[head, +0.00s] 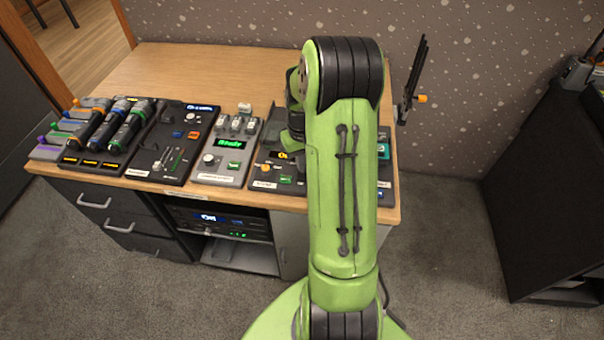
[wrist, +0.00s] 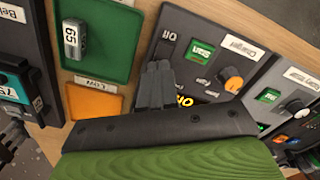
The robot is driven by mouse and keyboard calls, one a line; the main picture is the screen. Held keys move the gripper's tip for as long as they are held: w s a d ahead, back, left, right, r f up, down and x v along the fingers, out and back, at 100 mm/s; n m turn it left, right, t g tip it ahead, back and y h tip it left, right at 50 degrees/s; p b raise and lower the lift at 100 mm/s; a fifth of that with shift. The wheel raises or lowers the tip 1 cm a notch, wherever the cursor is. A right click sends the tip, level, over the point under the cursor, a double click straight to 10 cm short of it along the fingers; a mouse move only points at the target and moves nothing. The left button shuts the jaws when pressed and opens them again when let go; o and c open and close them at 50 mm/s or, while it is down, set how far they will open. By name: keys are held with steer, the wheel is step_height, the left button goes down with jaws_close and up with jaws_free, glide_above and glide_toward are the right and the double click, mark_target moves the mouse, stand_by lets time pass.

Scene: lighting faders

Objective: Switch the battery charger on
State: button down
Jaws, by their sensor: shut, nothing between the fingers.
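The battery charger (wrist: 221,38) is a dark panel in the upper middle of the wrist view, with an upside-down label reading "Charger". It has a green button (wrist: 202,52), an orange-marked knob (wrist: 230,78) and a yellow-lit display (wrist: 183,101). Some marking like "ON" shows near its edge. My gripper (wrist: 158,68) is shut and empty, its fingertips over the charger's side near that marking. The fingers hide what lies under them, and I cannot tell if they touch. In the head view the charger (head: 252,172) is partly hidden by my arm, which also hides the gripper.
In the wrist view, a green tray (wrist: 118,60) with a block marked "65" and an orange tray (wrist: 95,103) lie left of the charger. A panel with a white knob (wrist: 270,104) is at right. In the head view, several control panels fill the desk's (head: 205,65) front; its back is clear.

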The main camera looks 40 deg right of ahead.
steer(key=shift+f+b, duration=0.45)
steer(key=shift+f, duration=0.2)
step_height(320, 180, up, 7)
steer(key=p, duration=0.6)
stand_by(0.3)
steer(key=a+r+n+t+h+p, duration=0.1)
steer(key=a+r+p, duration=0.1)
steer(key=a+r, duration=0.75)
steer(key=s+a+r+n+t+y+p, duration=0.1)
steer(key=s+a+r+n+t+p, duration=0.2)
steer(key=s+a+r, duration=1)
steer(key=s+r+t+p, duration=0.1)
steer(key=s, duration=0.1)
steer(key=shift+s+a+r+t, duration=0.3)
steer(key=shift+r, duration=0.1)
